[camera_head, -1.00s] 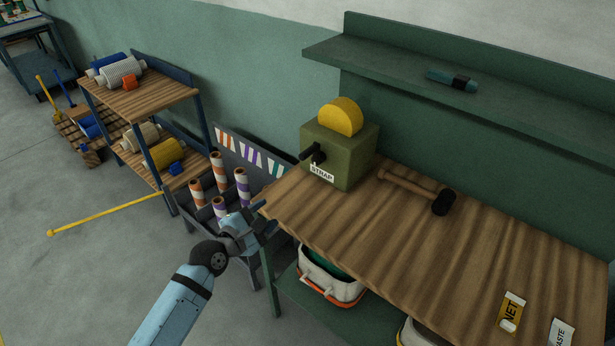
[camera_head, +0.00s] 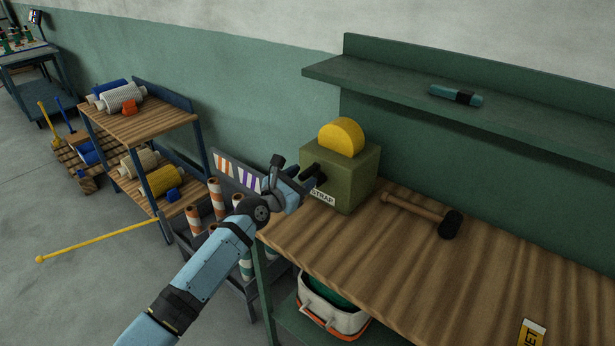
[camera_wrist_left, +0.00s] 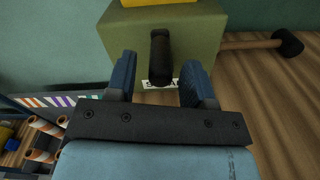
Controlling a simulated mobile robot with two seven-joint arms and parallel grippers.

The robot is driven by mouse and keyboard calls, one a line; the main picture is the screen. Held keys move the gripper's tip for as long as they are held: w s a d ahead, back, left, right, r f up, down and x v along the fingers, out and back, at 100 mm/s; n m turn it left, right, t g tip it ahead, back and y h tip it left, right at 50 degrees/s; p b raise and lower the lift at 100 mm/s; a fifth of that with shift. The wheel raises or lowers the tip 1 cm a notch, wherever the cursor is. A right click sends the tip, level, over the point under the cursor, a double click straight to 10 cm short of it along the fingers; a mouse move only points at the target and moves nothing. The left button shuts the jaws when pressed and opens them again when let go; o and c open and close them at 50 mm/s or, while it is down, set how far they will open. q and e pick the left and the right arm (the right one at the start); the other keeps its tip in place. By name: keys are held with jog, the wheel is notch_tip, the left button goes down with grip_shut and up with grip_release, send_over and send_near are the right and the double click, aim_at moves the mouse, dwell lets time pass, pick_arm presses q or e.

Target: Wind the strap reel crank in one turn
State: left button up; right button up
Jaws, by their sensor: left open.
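The strap reel is an olive-green box (camera_head: 350,178) with a yellow disc (camera_head: 341,138) on top and a white STRAP label (camera_head: 322,197). It stands at the left end of the wooden workbench. Its black crank handle (camera_head: 315,172) sticks out of the front, partly hidden by my gripper in the head view. My left gripper (camera_head: 304,182) is open, right in front of the crank. In the left wrist view, the handle (camera_wrist_left: 161,58) shows between the two blue fingers (camera_wrist_left: 158,82), with gaps on both sides. My right gripper is not in view.
A mallet (camera_head: 421,213) lies on the workbench (camera_head: 400,265) right of the reel. A green shelf (camera_head: 400,90) with a teal tool (camera_head: 455,96) is above. A rack of striped rolls (camera_head: 193,222) stands below my left arm. The bench's middle is clear.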

pick_arm(q)
jog(key=shift+x, duration=1.3)
grip_shut()
jog(key=shift+s+d, duration=0.1)
jog(key=shift+s+d+f+m, duration=0.15)
jog(key=shift+s+d+m, duration=0.15)
jog(key=shift+m, duration=0.85)
jog(key=shift+s+d+f+m, duration=0.2)
jog(key=shift+d+m, duration=0.15)
jog(key=shift+m, duration=0.85)
jog(key=shift+s+d+f+m, duration=0.15)
jog(key=shift+s+d+m, duration=0.15)
jog(key=shift+m, duration=0.85)
jog(key=shift+d, duration=0.1)
